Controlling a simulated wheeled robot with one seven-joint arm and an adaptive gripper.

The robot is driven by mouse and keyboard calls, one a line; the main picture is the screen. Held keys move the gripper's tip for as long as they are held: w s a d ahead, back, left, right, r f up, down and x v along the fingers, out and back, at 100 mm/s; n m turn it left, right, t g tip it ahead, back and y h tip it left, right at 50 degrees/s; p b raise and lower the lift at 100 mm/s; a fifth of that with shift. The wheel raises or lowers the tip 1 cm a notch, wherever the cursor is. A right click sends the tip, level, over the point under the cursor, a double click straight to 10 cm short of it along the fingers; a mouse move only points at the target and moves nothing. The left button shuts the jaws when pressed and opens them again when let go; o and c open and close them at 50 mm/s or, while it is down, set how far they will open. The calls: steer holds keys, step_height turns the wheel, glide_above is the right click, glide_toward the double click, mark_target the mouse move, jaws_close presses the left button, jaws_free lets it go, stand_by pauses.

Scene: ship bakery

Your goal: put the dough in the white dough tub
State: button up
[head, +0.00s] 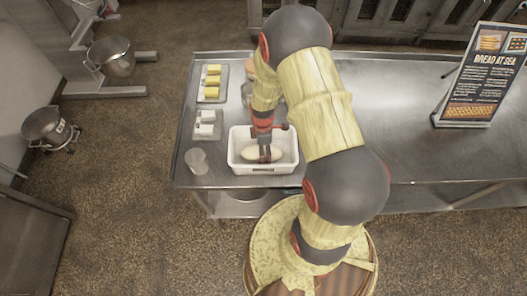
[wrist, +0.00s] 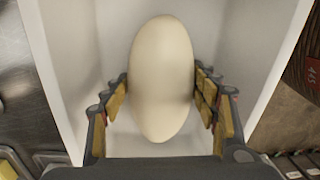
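The dough (head: 262,154) is a smooth, pale, egg-shaped lump inside the white dough tub (head: 287,164), near the front of the steel table. In the wrist view the dough (wrist: 161,80) fills the middle, with the tub's white walls (wrist: 68,60) on both sides. My gripper (head: 265,153) reaches down into the tub from above. In the wrist view its padded fingers (wrist: 162,92) lie on the left and right of the dough, with the tips against its sides. The underside of the dough is hidden, so I cannot tell whether it touches the tub floor.
A tray of yellow blocks (head: 221,82), a tray of white pieces (head: 215,124) and a clear cup (head: 197,161) stand left of the tub. A "Bread at Sea" sign (head: 482,75) stands at the right. The table between tub and sign (head: 410,155) is clear.

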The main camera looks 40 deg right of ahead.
steer(key=o, duration=0.4)
steer(key=r, duration=1.2)
steer(key=shift+w+d, duration=0.2)
steer(key=shift+w, duration=0.2)
steer(key=a+r+m+t, duration=0.1)
steer(key=a+r+m, duration=0.2)
steer(key=r, duration=0.6)
steer(key=a+r+m+t, duration=0.2)
steer(key=a+r, duration=0.1)
steer(key=r, duration=0.6)
steer(key=s+a+r+m+t, duration=0.1)
steer(key=s+a+r+m, duration=0.1)
steer(key=s+r, duration=0.2)
steer(key=s+a+r+m+t, duration=0.1)
steer(key=s+a+r+m, duration=0.1)
steer(key=s+r+m, duration=0.1)
steer(key=s+a+r+m+t, duration=0.1)
steer(key=s+a+r+m, duration=0.1)
steer(key=s+r, duration=0.4)
steer(key=shift+a+r+m, duration=0.2)
steer(key=shift+a+m, duration=0.1)
